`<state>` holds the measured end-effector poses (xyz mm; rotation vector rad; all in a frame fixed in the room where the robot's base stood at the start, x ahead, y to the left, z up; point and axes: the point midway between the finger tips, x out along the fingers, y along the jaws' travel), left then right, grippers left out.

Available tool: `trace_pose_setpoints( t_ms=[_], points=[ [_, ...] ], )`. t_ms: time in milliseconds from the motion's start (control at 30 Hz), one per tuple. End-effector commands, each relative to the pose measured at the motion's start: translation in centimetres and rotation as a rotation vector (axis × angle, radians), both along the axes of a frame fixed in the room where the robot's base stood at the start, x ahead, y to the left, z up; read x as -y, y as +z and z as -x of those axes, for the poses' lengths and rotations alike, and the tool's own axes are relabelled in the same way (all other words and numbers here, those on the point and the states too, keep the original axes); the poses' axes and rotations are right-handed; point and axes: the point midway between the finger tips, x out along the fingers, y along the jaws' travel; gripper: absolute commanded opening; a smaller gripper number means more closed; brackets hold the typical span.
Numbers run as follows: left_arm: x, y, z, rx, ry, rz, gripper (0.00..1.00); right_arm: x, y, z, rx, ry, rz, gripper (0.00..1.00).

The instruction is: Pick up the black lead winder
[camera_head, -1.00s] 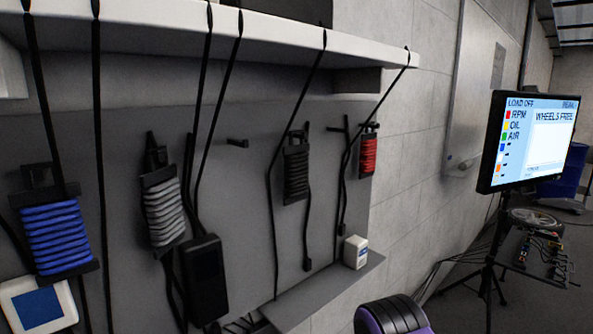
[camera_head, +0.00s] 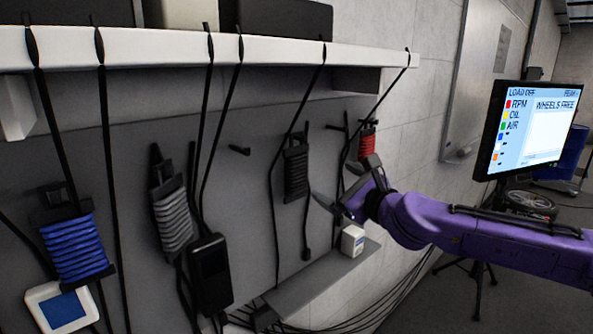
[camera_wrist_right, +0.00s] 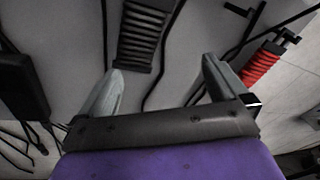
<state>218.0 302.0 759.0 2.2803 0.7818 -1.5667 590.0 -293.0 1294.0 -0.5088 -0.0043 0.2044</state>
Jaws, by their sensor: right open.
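The black lead winder (camera_head: 296,172) hangs on the grey wall panel, between the grey winder and the red one. It also shows in the right wrist view (camera_wrist_right: 141,36), at the top, ahead of and left of my fingers. My right gripper (camera_head: 345,190) is open and empty, to the right of the black winder and apart from it. Its two fingers show in the right wrist view (camera_wrist_right: 160,85) with only the panel and a cable behind them. My left gripper is not in view.
A red winder (camera_head: 367,145), a grey winder (camera_head: 172,220) and a blue winder (camera_head: 75,248) hang on the same panel. Black cables drop from the white shelf (camera_head: 270,50). A white box (camera_head: 352,240) stands on the low ledge (camera_head: 310,285). A monitor (camera_head: 530,130) stands at right.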

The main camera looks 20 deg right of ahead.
Motion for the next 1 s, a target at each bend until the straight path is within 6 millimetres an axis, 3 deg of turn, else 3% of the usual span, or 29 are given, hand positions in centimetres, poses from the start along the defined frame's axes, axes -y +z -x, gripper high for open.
trace_pose_setpoints(
  t_ms=[33,100,300,467,600,700,867,1000],
  points=[
    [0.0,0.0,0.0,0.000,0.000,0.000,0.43,0.2,1.3,0.1,0.002,0.038,-0.144,1.00],
    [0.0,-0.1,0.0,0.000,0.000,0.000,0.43,-0.4,2.0,0.1,-0.023,0.096,-0.289,1.00],
    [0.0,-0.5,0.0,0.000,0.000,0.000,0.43,-1.8,1.9,0.4,-0.093,0.171,-0.488,1.00],
    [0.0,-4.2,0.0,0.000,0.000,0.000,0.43,-2.1,0.7,-1.0,-0.096,0.165,-0.493,1.00],
    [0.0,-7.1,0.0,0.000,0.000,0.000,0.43,-3.0,0.9,-2.3,-0.097,0.167,-0.490,1.00],
    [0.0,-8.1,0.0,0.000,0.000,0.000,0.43,-3.4,1.2,-3.9,-0.098,0.164,-0.493,1.00],
    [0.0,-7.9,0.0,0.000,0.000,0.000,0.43,-3.9,2.1,-5.1,-0.101,0.167,-0.498,1.00],
    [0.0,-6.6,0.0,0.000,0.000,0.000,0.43,-4.4,2.7,-7.5,-0.103,0.167,-0.499,1.00]
  ],
)
